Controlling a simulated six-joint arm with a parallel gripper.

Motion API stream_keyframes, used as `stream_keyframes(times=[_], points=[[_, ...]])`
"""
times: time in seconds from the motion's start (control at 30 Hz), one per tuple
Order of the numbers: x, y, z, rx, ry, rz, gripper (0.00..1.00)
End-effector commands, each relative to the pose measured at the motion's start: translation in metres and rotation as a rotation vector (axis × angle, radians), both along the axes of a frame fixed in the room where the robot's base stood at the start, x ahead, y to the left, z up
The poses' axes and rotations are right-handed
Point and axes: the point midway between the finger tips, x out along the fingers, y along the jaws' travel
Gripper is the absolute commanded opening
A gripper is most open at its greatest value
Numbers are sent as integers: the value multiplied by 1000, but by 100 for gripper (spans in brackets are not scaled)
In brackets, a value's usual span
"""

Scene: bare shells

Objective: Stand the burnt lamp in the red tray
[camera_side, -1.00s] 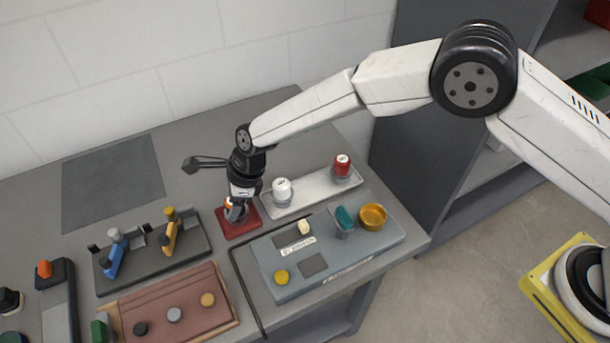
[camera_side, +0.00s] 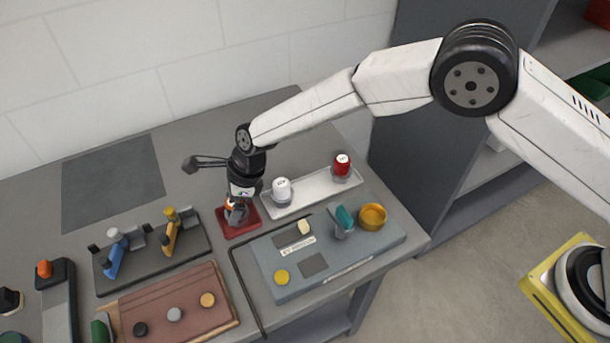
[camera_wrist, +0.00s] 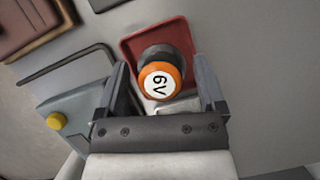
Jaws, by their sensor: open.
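The red tray (camera_side: 222,218) lies on the grey table, left of the long pale tray; it also shows in the wrist view (camera_wrist: 131,52). A lamp (camera_wrist: 162,78) with an orange band and a white top marked "6V" stands in the red tray. Its dark lower part shows beyond the orange band. My gripper (camera_wrist: 164,90) is open, with one finger on each side of the lamp and gaps visible to both. In the side view, my gripper (camera_side: 237,212) is low over the red tray and hides most of the lamp.
The pale tray (camera_side: 311,192) holds a white-topped lamp (camera_side: 281,190) and a red lamp (camera_side: 342,165). A blue-grey panel (camera_side: 287,258) with a teal piece (camera_side: 343,222) and an orange bowl (camera_side: 373,215) sits in front. A dark tool rack (camera_side: 150,258) stands left.

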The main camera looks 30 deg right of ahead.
Motion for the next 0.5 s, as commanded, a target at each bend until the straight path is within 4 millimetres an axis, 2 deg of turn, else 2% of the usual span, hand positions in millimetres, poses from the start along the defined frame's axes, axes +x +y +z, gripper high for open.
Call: stream_keyframes(times=[0.27, 0.5], points=[[-1, -8, 21, 1, -1, 0, 89], [-4, -20, 50, 1, -1, 0, 89]])
